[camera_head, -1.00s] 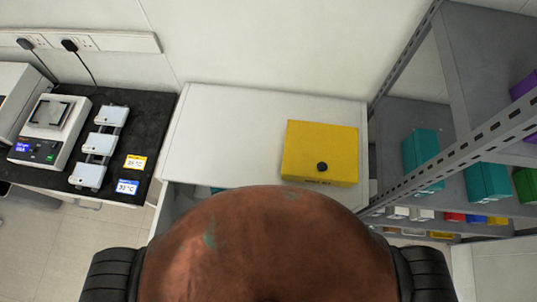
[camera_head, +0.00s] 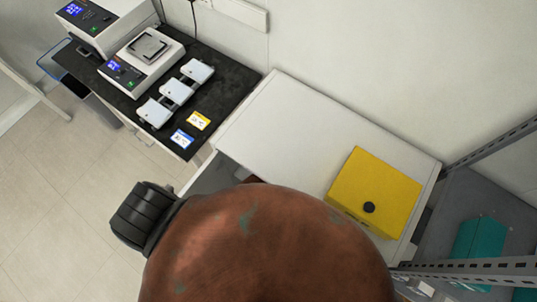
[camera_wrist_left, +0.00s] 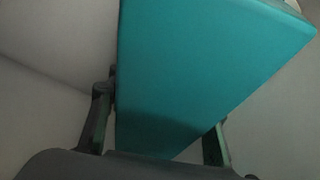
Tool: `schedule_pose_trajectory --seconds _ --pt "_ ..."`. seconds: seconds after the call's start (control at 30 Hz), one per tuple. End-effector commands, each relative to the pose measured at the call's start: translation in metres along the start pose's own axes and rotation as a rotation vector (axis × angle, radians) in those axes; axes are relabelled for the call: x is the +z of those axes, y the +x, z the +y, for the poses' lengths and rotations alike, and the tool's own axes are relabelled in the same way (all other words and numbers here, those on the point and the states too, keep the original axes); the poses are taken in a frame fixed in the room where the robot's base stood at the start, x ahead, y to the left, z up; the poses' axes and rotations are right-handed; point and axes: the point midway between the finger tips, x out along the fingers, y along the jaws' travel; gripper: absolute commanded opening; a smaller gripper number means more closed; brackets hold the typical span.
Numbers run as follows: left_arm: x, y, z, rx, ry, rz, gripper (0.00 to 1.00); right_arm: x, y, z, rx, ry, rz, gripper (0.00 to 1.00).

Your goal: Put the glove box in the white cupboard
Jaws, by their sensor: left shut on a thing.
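A teal box (camera_wrist_left: 205,70), which I take to be the glove box, fills the middle of the left wrist view. My left gripper (camera_wrist_left: 160,108) is shut on it, with one finger on each side. The white cupboard (camera_head: 300,115) stands in the middle of the head view, with a clear white top on its left part. A dark gap shows at its front, and my own body hides most of that front. Neither gripper shows in the head view.
A yellow box (camera_head: 375,190) lies on the cupboard's right end. A grey metal shelf with teal boxes (camera_head: 478,240) stands at the right. A black-topped bench (camera_head: 225,85) with a scale (camera_head: 142,62) is at the left. Floor (camera_head: 70,210) is free at lower left.

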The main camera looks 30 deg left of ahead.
Motion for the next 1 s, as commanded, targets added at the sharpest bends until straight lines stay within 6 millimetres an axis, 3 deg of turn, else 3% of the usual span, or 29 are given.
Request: schedule_pose_trajectory --seconds 0.1,0.23,0.53,0.9,0.93,1.0 --pt "-0.017 0.007 0.000 -0.001 0.001 0.002 0.07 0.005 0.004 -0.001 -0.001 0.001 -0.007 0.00" --pt "-0.023 0.010 0.000 -0.001 0.000 0.001 0.07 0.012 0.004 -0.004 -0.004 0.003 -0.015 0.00" --pt "-0.011 0.041 -0.001 -0.001 0.002 0.000 0.07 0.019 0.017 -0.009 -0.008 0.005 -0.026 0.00" --pt "-0.009 0.044 0.000 0.000 0.000 0.001 0.07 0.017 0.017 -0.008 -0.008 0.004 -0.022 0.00" --pt "-0.008 0.045 -0.001 0.000 0.000 -0.001 0.46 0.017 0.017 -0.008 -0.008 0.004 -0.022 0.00" --pt "-0.008 0.044 -0.001 0.000 0.000 -0.001 0.51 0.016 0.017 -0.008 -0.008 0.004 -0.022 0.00"
